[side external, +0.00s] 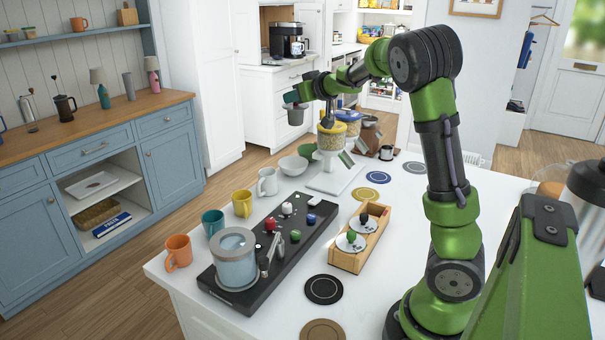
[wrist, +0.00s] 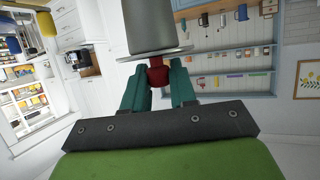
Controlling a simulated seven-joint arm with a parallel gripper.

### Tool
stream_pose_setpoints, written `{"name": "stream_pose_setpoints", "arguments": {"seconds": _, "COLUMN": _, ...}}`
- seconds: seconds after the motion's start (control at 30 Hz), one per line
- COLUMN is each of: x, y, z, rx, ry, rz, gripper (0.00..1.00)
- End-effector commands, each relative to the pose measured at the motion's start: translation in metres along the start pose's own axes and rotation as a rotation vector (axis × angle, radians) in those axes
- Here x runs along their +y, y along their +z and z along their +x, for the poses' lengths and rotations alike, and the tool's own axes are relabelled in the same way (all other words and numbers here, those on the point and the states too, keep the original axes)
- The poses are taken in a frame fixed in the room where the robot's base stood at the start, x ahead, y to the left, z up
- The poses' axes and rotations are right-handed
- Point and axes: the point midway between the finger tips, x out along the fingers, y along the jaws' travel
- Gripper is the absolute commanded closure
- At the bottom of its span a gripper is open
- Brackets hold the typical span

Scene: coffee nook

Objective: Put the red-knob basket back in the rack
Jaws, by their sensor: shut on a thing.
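My gripper (side external: 292,98) is raised in the air past the far end of the counter in the side view. It is shut on the red knob of the basket (side external: 296,116), a grey cup shape hanging below the fingers. In the wrist view, my gripper's two teal fingers (wrist: 160,77) pinch the red knob, with the basket's thin rim and grey cylinder (wrist: 155,28) beyond it. The wooden rack (side external: 345,262) stands on the white counter, far from my gripper. Two white discs with knobs, one green (side external: 350,242) and one black (side external: 363,221), sit in it.
A long black panel (side external: 322,232) with coloured knobs and a clear canister (side external: 236,262) lies left of the rack. Several mugs line the left edge, including a yellow one (side external: 242,203). A hopper machine (side external: 333,137) stands near my gripper. Flat round mats (side external: 324,289) lie about.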

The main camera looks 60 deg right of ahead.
Motion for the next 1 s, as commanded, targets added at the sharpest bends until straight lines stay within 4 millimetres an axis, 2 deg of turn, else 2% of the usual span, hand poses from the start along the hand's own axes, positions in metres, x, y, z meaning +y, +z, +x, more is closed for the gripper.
{"name": "stream_pose_setpoints", "arguments": {"seconds": 0.03, "x": -0.028, "y": -0.005, "z": 0.000, "rx": 0.004, "ry": -0.095, "rz": -0.039, "gripper": 1.00}}
{"name": "stream_pose_setpoints", "arguments": {"seconds": 0.1, "x": -0.066, "y": -0.009, "z": -0.003, "rx": 0.004, "ry": -0.225, "rz": -0.093, "gripper": 1.00}}
{"name": "stream_pose_setpoints", "arguments": {"seconds": 0.27, "x": -0.151, "y": -0.013, "z": -0.026, "rx": 0.004, "ry": -0.528, "rz": -0.221, "gripper": 1.00}}
{"name": "stream_pose_setpoints", "arguments": {"seconds": 0.4, "x": -0.217, "y": -0.010, "z": -0.062, "rx": 0.004, "ry": -0.798, "rz": -0.334, "gripper": 1.00}}
{"name": "stream_pose_setpoints", "arguments": {"seconds": 0.5, "x": -0.254, "y": -0.004, "z": -0.092, "rx": 0.003, "ry": -0.973, "rz": -0.406, "gripper": 1.00}}
{"name": "stream_pose_setpoints", "arguments": {"seconds": 0.6, "x": -0.280, "y": 0.003, "z": -0.120, "rx": 0.001, "ry": -1.120, "rz": -0.467, "gripper": 1.00}}
{"name": "stream_pose_setpoints", "arguments": {"seconds": 0.7, "x": -0.296, "y": 0.010, "z": -0.143, "rx": 0.002, "ry": -1.235, "rz": -0.515, "gripper": 1.00}}
{"name": "stream_pose_setpoints", "arguments": {"seconds": 1.0, "x": -0.323, "y": 0.027, "z": -0.193, "rx": 0.000, "ry": -1.476, "rz": -0.614, "gripper": 1.00}}
